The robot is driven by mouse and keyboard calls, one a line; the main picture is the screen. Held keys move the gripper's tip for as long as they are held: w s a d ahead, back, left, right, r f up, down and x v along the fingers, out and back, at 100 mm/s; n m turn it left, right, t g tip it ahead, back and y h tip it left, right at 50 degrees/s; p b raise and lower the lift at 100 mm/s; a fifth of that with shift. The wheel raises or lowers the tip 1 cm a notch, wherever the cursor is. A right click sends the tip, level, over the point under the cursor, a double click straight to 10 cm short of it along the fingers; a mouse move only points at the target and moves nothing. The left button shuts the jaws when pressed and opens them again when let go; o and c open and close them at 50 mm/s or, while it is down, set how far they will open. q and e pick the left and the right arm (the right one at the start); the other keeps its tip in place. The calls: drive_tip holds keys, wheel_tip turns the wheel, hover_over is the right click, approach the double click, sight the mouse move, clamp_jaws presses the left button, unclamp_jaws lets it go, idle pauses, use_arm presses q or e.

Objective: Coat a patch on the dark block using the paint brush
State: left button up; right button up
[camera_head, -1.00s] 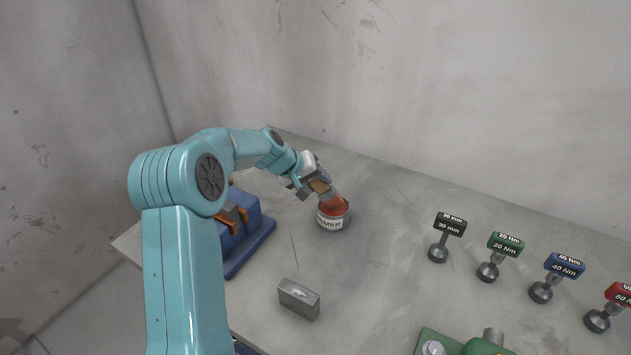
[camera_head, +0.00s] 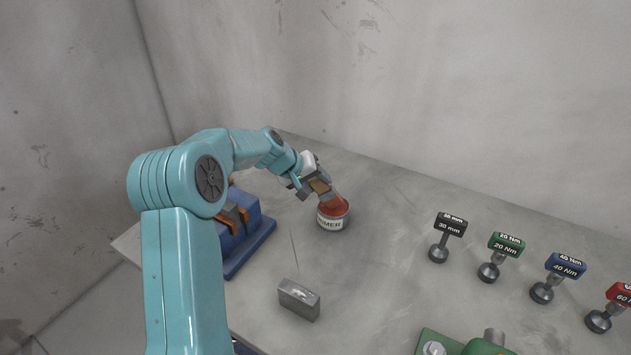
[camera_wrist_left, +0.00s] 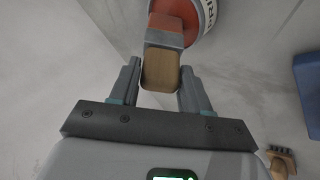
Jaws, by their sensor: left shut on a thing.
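My left gripper (camera_head: 312,186) is shut on the paint brush (camera_head: 321,187), around its tan wooden handle. In the left wrist view the handle (camera_wrist_left: 160,72) sits between the two fingers. The brush tilts down into the primer can (camera_head: 332,222), which holds red-brown paint. Its bristles are at the can's opening; how deep they reach I cannot tell. A grey metal block (camera_head: 298,302) with a pale mark on top lies on the table, apart from the gripper. Whether this is the dark block I cannot tell. My right gripper is not in view.
A blue vise-like fixture (camera_head: 250,240) with orange-brown parts stands left of the can, partly behind my left arm. Several labelled knobs, such as the black one (camera_head: 447,228), stand at the right. A green device (camera_head: 484,347) is at the front.

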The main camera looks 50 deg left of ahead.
use_arm(q)
drive_tip(key=shift+r+p, duration=0.65)
drive_tip(key=shift+r, duration=0.15)
drive_tip(key=shift+r+p, duration=1.8)
drive_tip(key=shift+r, duration=1)
drive_tip(key=shift+f, duration=0.1)
drive_tip(key=shift+w, duration=0.1)
